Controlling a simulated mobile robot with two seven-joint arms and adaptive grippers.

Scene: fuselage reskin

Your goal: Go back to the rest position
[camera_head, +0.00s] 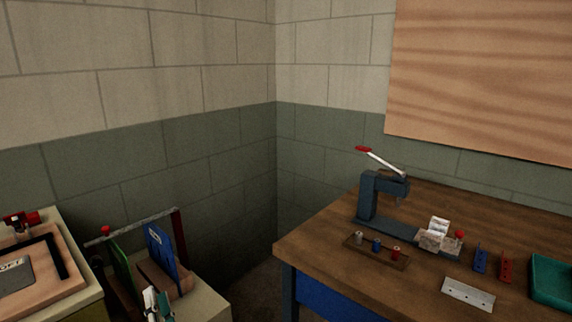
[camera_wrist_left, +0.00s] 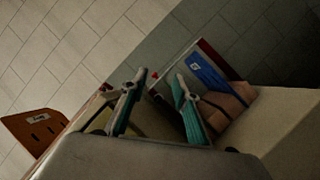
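My left gripper (camera_head: 157,296) shows at the bottom edge of the head view, in front of a low stand holding a blue panel and a green panel. In the left wrist view its two teal-padded fingers (camera_wrist_left: 160,82) stand apart with nothing visible between them. The blue panel (camera_head: 161,252) stands upright in a wooden block, and also shows in the left wrist view (camera_wrist_left: 208,75) beyond the right finger. The green panel (camera_head: 123,268) stands left of it. My right gripper is in neither view.
A wooden workbench (camera_head: 330,240) at the right carries a lever press (camera_head: 375,198), a small rack of coloured pieces (camera_head: 376,251), a perforated metal plate (camera_head: 468,294) and a green tray (camera_head: 553,280). A light-topped table (camera_head: 85,296) is at the left. A floor gap separates stand and workbench.

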